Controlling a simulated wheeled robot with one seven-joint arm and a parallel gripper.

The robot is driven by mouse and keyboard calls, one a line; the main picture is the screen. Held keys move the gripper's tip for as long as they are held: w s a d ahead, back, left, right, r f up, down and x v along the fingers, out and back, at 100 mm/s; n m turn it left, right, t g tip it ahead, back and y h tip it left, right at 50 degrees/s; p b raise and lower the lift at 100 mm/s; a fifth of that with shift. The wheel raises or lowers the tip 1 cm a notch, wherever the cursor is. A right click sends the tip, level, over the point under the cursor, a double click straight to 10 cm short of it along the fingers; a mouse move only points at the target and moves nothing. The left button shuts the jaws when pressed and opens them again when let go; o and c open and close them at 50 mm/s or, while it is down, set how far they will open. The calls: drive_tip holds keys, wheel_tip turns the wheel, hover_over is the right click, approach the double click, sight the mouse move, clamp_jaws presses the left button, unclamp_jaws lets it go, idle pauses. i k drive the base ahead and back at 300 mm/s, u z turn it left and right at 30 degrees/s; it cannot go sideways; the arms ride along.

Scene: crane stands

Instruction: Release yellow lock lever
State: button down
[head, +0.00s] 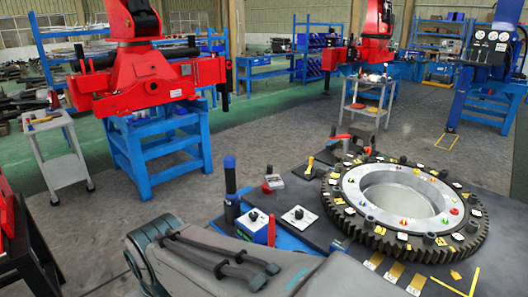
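A small upright yellow lever-like piece (309,166) stands on the dark bench top, left of the large toothed ring (345,222). I cannot tell whether it is the lock lever or whether it is locked. A red-handled piece (341,137) lies at the ring's far left edge. My grey arm link with black cables fills the bottom middle, in front of the bench. My gripper is not in view.
Left of the ring, the bench (318,232) bears a blue-topped black post (230,178), a blue box with a knob (256,226) and small switch boxes. Red machines on blue stands (160,150) and a grey cart (63,170) stand behind. Grey floor between them is clear.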

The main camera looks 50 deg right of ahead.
sight(308, 173)
drive_tip(key=i, duration=1.9)
drive_tip(key=z, duration=3.1)
drive_tip(key=i, duration=0.5)
